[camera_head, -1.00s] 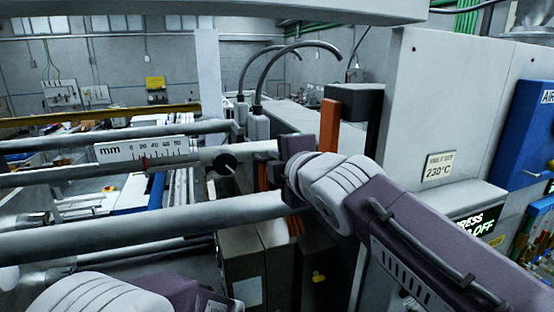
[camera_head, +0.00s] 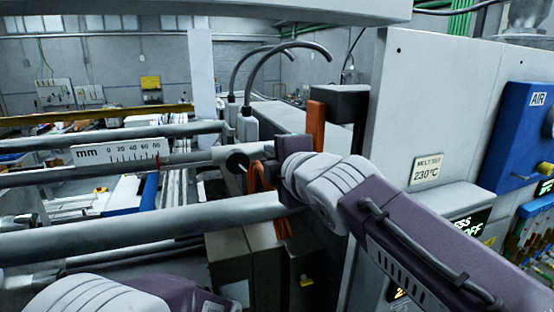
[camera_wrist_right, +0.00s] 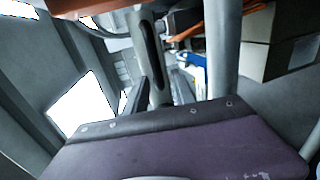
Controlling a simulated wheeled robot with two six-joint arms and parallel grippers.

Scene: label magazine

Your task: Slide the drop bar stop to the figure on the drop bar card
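The drop bar stop (camera_head: 238,161), a light grey piece with a black round knob, sits on a grey bar beside a white mm scale (camera_head: 118,153). A red pointer (camera_head: 157,163) stands near the scale's right end, about at its last figure. My right gripper (camera_head: 270,150) is at the stop's right end; its fingertips are largely hidden in the head view. In the right wrist view, its dark fingers (camera_wrist_right: 158,97) lie close on both sides of a grey rod and appear closed on it. My left gripper is out of view. I cannot make out a drop bar card.
Thick grey bars (camera_head: 130,228) cross in front of and behind the stop. A grey cabinet (camera_head: 440,95) with a 230°C label stands at the right. Orange parts (camera_head: 316,125) and dark boxes (camera_head: 257,265) are close around my right gripper.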

